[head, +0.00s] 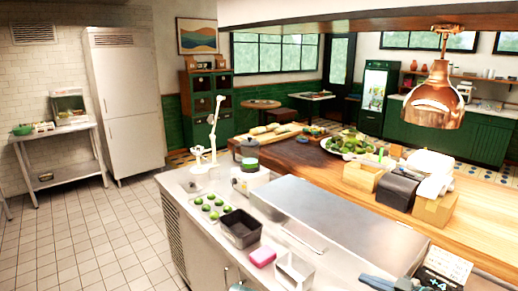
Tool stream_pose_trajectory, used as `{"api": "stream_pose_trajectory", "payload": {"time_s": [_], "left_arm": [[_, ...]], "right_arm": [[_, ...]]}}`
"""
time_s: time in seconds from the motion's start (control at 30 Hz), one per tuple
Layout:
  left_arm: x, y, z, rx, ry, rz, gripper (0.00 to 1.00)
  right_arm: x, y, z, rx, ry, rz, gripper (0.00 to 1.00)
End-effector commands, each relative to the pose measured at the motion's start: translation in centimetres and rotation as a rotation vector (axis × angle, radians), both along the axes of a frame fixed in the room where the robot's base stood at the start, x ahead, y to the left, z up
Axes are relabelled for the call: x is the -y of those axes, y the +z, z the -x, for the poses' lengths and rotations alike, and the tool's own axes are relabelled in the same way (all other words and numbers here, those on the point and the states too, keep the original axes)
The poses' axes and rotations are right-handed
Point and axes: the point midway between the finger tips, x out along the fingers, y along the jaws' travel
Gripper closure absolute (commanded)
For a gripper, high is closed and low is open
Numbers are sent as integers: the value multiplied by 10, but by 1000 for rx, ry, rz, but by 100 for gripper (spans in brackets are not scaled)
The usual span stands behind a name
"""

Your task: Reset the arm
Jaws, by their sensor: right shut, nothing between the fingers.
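My right gripper (388,284) shows at the bottom edge, right of centre. It is cut off by the frame, shut and empty, near the front edge of the steel counter. My left gripper is not in view; only a small bluish piece shows at the bottom edge, left of centre, and I cannot tell which part it is.
The steel counter (345,222) holds a dark pan (240,229), a pink block (262,256), an open metal container (294,271) and limes on a tray. A white jointed stand (212,135) rises behind. A copper lamp (434,103) hangs over the wooden counter (320,165).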

Motion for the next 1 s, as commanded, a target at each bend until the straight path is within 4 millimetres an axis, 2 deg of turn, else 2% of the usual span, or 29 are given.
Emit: {"api": "stream_pose_trajectory", "payload": {"time_s": [0.27,0.53,0.7,0.8,1.0], "left_arm": [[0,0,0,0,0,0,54],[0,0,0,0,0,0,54],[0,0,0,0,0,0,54],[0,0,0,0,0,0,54],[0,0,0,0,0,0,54]], "right_arm": [[-43,-25,0,-181,63,-17,100],[-109,-68,11,-501,116,3,100],[-165,-107,36,-815,89,96,100],[-189,-127,53,-983,20,180,100],[-221,-152,85,-1196,-216,378,100]]}}
